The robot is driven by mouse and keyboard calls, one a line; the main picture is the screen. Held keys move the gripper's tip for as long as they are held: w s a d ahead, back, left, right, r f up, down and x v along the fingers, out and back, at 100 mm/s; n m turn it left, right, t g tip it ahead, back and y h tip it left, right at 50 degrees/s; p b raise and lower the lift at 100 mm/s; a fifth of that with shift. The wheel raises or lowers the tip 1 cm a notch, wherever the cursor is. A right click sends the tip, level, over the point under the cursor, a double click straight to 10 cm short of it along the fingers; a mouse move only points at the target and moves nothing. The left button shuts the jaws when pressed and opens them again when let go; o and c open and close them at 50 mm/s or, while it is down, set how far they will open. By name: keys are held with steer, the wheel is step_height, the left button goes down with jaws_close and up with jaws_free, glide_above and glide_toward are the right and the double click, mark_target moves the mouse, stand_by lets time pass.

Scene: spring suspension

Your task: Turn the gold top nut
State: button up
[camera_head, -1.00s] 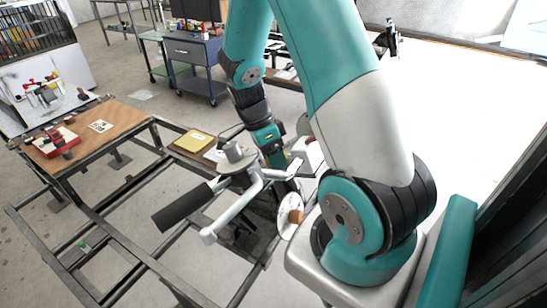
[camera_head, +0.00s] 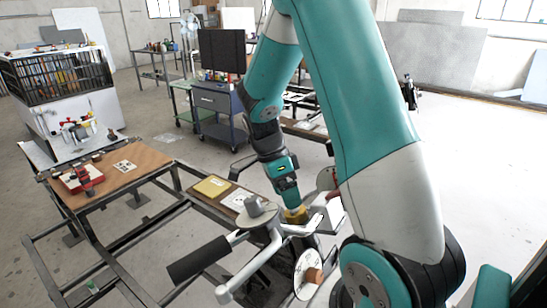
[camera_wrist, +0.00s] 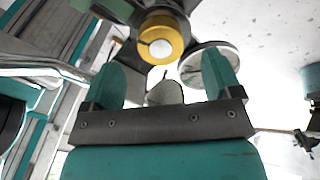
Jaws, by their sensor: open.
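The gold top nut (camera_wrist: 160,42) is a gold ring around a pale round centre in the wrist view. It lies just beyond my fingertips, roughly centred between them. In the head view the gold nut (camera_head: 296,215) shows just below the end of my arm, partly hidden by it. My gripper (camera_wrist: 167,72) is open, its two teal fingers spread, with nothing held between them. Its fingers are too small and covered to make out in the head view. I cannot tell whether a finger touches the nut.
A handle with a black grip (camera_head: 200,258) and a grey knob (camera_head: 262,206) stand left of the nut. A white disc (camera_head: 307,273) is below it. A wooden-topped table (camera_head: 120,165) with a red tool (camera_head: 82,178) and a yellow box (camera_head: 212,186) are further left.

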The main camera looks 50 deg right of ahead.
steer(key=v, duration=1.2)
steer(key=shift+r, duration=0.15)
